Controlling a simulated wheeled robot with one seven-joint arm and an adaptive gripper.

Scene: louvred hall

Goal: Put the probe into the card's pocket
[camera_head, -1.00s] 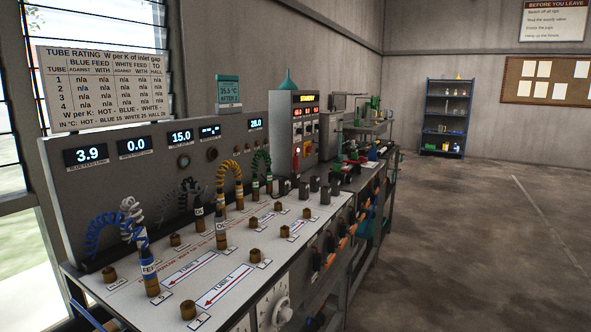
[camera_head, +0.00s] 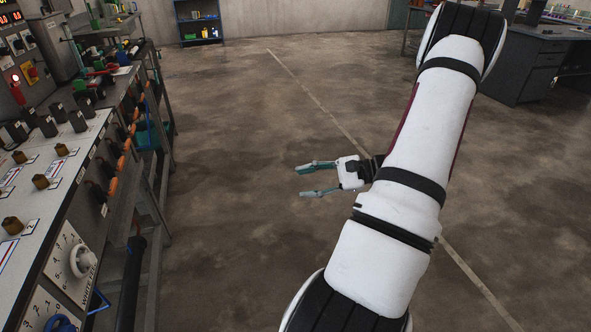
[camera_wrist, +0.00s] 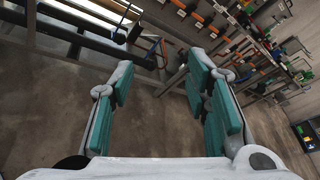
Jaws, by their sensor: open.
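My gripper (camera_head: 308,180) is open and empty in the head view, held over bare floor to the right of the bench.
The long bench (camera_head: 60,185) with brass sockets, black knobs and a large white dial (camera_head: 80,260) runs along the left. Its metal legs and shelf are open below. A blue shelf (camera_head: 199,22) stands far back, and a dark desk (camera_head: 545,65) at the right. The middle floor is clear.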

